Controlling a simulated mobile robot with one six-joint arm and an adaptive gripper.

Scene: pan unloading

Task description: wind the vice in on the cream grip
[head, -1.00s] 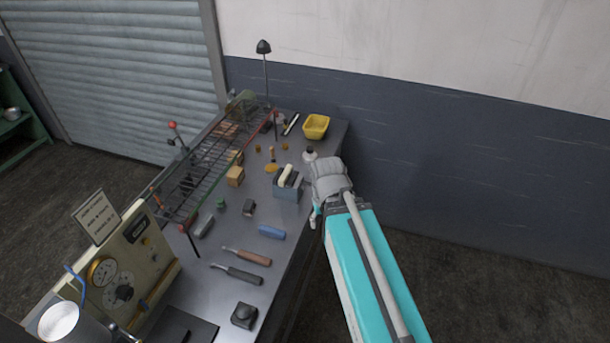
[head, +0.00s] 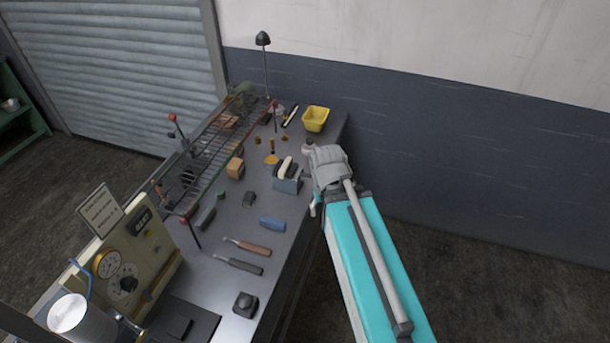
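The vice (head: 288,186) is a small grey-blue block near the right edge of the steel bench. The cream grip (head: 285,168) lies along its top between the jaws, with a dark strip beside it. I cannot tell whether the jaws touch it. My arm's grey wrist (head: 328,165) is just right of the vice, over the bench edge. My gripper (head: 315,208) is mostly hidden by the wrist; only a small pale part shows at its lower left. The vice's handle is not visible, and I cannot tell what the fingers hold.
A wire rack (head: 210,155) runs along the bench's left side. A yellow bin (head: 316,118) stands at the far end. A blue block (head: 272,223), two handled tools (head: 240,265) and a gauge box (head: 130,260) are nearer. A wall is behind; floor lies open to the right.

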